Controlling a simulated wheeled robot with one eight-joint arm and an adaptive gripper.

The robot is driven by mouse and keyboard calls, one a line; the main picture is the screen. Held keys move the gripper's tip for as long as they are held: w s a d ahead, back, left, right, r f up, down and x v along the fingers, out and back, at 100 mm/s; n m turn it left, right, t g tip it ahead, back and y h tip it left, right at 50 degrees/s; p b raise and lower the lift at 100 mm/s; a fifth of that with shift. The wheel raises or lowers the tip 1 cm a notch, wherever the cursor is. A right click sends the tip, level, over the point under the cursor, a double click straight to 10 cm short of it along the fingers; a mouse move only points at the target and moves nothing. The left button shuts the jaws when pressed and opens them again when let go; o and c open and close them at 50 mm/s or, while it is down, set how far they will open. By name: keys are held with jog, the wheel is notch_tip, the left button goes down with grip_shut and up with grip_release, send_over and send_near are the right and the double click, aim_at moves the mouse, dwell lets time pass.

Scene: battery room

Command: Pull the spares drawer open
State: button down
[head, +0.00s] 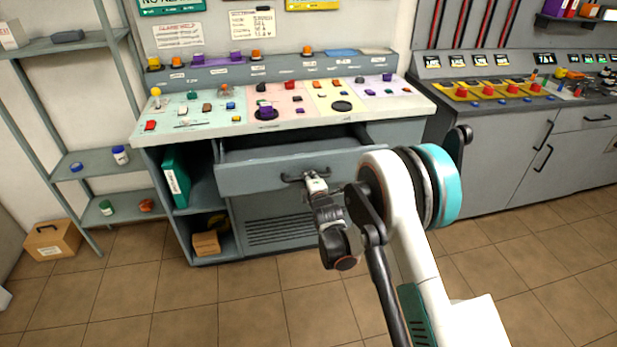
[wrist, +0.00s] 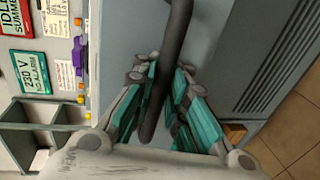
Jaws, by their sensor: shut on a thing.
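The spares drawer (head: 250,176) is a wide grey drawer under the sloped control desk (head: 145,133). Its front stands out from the cabinet, with a dark gap showing above it, so it is partly open. A dark bar handle (head: 291,178) sits on the middle of its front. My gripper (head: 316,185) is at this handle. In the wrist view the dark handle (wrist: 176,40) runs between the teal fingers of my gripper (wrist: 163,95), which are shut on it. The drawer's contents are hidden.
Below the drawer is a vented panel (head: 282,231). Left of it, open shelves hold a teal binder (head: 176,180) and a cardboard box (head: 206,243). A grey shelf rack (head: 85,164) stands left. A second console (head: 500,150) stands right. The tiled floor in front is clear.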

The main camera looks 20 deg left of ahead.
jog(key=c, duration=1.9)
grip_release()
jog(key=shift+s, duration=0.1)
jog(key=v, duration=1.1)
jog(key=shift+s+d, duration=0.2)
jog(key=shift+s, duration=0.15)
jog(key=shift+d+r, duration=0.1)
jog(key=shift+r, duration=0.05)
